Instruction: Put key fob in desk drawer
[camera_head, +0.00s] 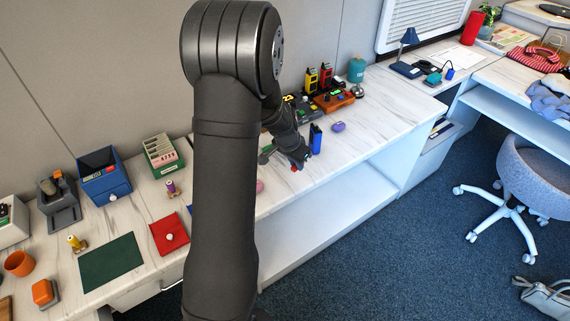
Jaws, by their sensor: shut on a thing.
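My gripper (299,161) is low over the white marbled counter, near its front edge, partly hidden by my own arm. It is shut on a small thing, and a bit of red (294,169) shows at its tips. It is too small to tell for sure whether this is the key fob. A drawer handle (172,286) shows under the counter's front at lower left; that drawer looks shut.
A blue upright object (316,138) and a purple item (338,127) stand close to my gripper. The counter's right part (385,115) is clear. A chair (530,165) stands right.

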